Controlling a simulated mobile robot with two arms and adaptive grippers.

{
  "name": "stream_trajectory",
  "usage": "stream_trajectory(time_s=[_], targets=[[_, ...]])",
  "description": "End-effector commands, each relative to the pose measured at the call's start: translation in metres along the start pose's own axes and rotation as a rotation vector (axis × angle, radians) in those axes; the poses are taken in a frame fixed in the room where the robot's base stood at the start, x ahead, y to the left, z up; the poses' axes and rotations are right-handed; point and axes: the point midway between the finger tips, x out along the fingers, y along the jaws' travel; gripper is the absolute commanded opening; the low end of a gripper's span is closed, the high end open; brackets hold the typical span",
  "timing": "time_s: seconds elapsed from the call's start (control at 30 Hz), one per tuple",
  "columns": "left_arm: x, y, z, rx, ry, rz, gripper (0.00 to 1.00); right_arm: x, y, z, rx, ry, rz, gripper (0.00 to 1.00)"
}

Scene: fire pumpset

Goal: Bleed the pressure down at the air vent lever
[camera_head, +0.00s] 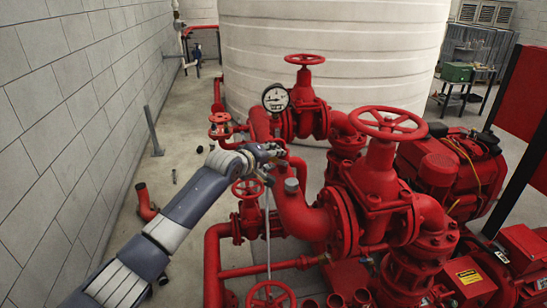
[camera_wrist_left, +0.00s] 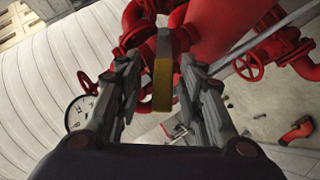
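In the left wrist view a short brass-coloured bar with a grey upper end (camera_wrist_left: 163,78), which looks like the vent lever, stands between the fingers of my left gripper (camera_wrist_left: 158,65). The fingers are apart, with a visible gap on each side of the bar. In the head view my left gripper (camera_head: 272,153) is at the red pipe below the pressure gauge (camera_head: 275,98). The lever is hard to make out there, behind the gripper. The gauge also shows at the left in the wrist view (camera_wrist_left: 80,112); its reading is too small to tell. My right gripper is out of view.
Red handwheels stand close around my left arm: one below the gripper (camera_head: 248,188), one to its left (camera_head: 220,118), and a large one at right (camera_head: 388,123). A pipe with a grey cap (camera_head: 291,186) is just below. A block wall (camera_head: 60,110) runs along the left.

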Motion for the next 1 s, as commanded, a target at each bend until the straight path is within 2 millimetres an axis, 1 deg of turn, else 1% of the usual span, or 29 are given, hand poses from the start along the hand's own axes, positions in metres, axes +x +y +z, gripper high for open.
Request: stream_trajectory(time_s=[0.17,0.27,0.37,0.57,1.0], targets=[[-0.002,-0.001,0.001,0.0,-0.002,-0.001,0.36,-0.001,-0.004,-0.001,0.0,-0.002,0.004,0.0],[-0.006,-0.001,0.002,-0.001,-0.004,-0.001,0.36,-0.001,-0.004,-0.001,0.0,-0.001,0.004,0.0],[-0.015,-0.001,0.001,-0.001,-0.004,-0.001,0.36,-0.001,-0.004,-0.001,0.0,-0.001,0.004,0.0],[-0.04,-0.001,0.001,-0.001,-0.002,0.0,0.36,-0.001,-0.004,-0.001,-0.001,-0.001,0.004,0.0],[-0.101,0.0,0.0,0.001,0.0,-0.001,0.36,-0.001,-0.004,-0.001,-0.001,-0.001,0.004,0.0]])
